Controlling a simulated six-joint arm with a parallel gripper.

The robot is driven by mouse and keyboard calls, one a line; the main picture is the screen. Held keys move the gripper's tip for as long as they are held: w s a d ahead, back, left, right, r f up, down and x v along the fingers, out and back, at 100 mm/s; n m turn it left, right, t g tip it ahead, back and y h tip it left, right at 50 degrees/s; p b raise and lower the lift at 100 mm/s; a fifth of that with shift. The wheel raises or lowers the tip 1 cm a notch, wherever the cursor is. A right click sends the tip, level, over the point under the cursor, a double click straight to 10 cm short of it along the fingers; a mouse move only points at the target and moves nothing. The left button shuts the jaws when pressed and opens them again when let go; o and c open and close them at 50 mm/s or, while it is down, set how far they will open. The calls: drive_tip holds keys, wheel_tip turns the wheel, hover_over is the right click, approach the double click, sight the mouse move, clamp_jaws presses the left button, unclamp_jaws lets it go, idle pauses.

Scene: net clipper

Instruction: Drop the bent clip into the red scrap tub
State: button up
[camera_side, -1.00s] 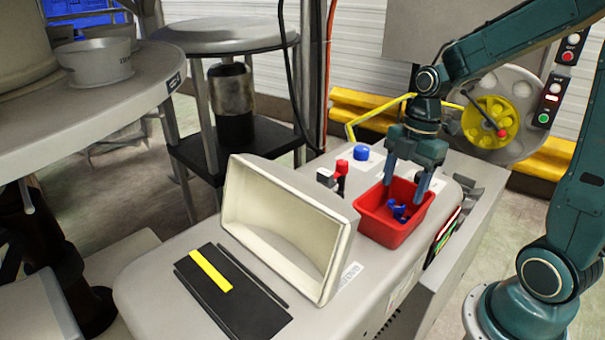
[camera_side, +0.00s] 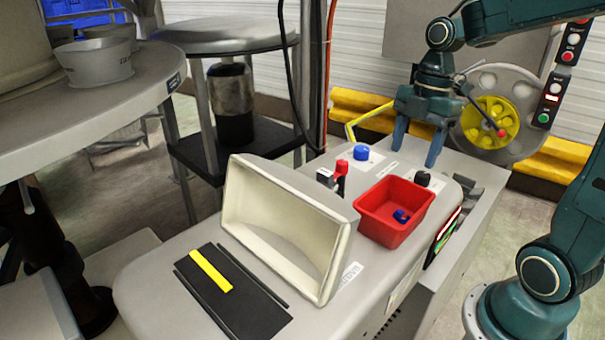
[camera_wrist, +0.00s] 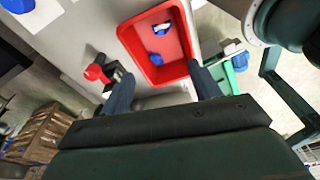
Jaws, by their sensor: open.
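The red scrap tub (camera_side: 385,231) stands on the grey machine top, right of the cream hood. A small blue bent clip (camera_side: 401,216) lies inside it, partly hidden by the front wall. In the wrist view, two blue pieces show on the floor of the tub (camera_wrist: 130,45), one near the far wall (camera_wrist: 161,29) and one nearer (camera_wrist: 156,59); I cannot tell whether they are joined. My gripper (camera_side: 415,156) is open and empty, above and behind the tub. Its fingers (camera_wrist: 162,88) also show apart in the wrist view.
A red knob (camera_side: 341,168) and a blue button (camera_side: 361,153) stand left of the tub, and a black knob (camera_side: 422,178) is behind it. The cream hood (camera_side: 290,235) stands to the left. A grey wheel with a yellow hub (camera_side: 490,122) is behind the gripper.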

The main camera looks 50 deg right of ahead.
drive_tip(key=shift+s+d+r, duration=0.1)
drive_tip(key=shift+d+r, duration=0.15)
drive_tip(key=shift+r, duration=1.25)
drive_tip(key=shift+d+r, duration=0.2)
drive_tip(key=shift+r, duration=1.25)
drive_tip(key=shift+a, duration=0.15)
drive_tip(key=s+a+f+m+t+h, duration=0.1)
drive_tip(key=s+a+m+t, duration=0.4)
drive_tip(key=m, duration=1.1)
drive_tip(key=s+a+f, duration=0.1)
drive_tip(key=s+a, duration=0.2)
drive_tip(key=s, duration=0.2)
drive_tip(key=shift+a+f+h, duration=0.4)
